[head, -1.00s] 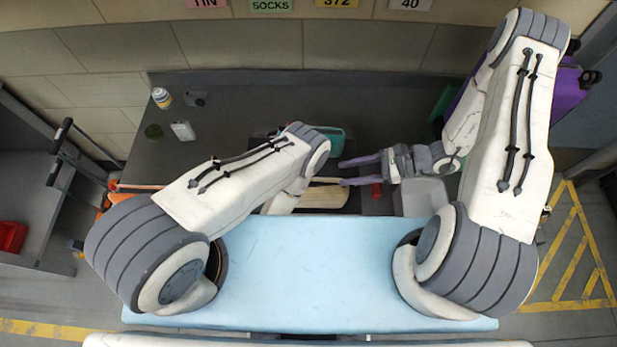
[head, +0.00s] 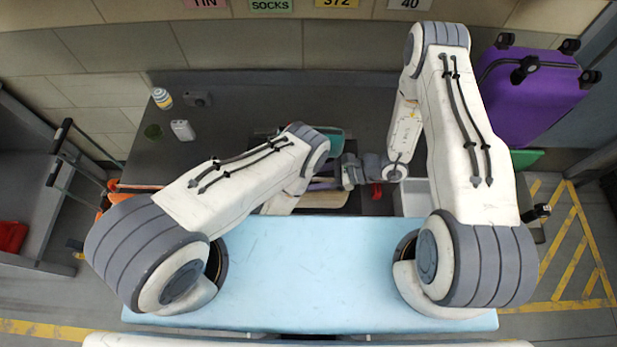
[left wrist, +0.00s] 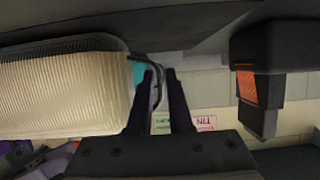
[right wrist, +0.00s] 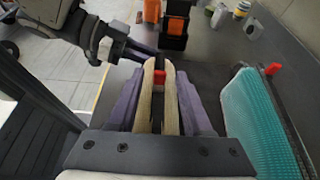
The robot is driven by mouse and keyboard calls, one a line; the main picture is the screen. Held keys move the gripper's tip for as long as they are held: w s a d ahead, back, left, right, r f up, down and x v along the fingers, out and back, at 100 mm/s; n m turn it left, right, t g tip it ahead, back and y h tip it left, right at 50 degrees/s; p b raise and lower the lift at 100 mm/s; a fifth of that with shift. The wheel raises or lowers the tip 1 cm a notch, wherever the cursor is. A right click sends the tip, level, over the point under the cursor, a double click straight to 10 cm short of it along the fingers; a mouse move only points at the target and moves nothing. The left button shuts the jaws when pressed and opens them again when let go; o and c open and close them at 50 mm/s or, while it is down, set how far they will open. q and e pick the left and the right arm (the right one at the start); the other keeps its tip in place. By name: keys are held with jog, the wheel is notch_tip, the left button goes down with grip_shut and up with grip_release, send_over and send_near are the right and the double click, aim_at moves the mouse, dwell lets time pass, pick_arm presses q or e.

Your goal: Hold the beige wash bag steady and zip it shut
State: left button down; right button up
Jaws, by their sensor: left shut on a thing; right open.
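The beige wash bag (head: 312,200) lies on the dark conveyor, partly covered by my left arm; its ribbed side fills the left of the left wrist view (left wrist: 60,92). The right wrist view shows its two beige edges (right wrist: 145,105) with a dark gap between and a red tab (right wrist: 158,88) in the gap. My left gripper (left wrist: 160,75) is shut at one end of the bag; what lies between its fingers is hard to make out. My right gripper (right wrist: 160,78) is open, its purple fingers on either side of the bag's edges and tab.
A teal bag (right wrist: 258,120) stands close beside the beige bag. A purple suitcase (head: 530,95) is at the back right. A can (head: 161,98) and a small white item (head: 182,130) stand at the left of the dark surface. A light blue surface (head: 310,270) lies clear in front.

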grip_shut()
jog(key=shift+d, duration=0.1)
dwell(1.2)
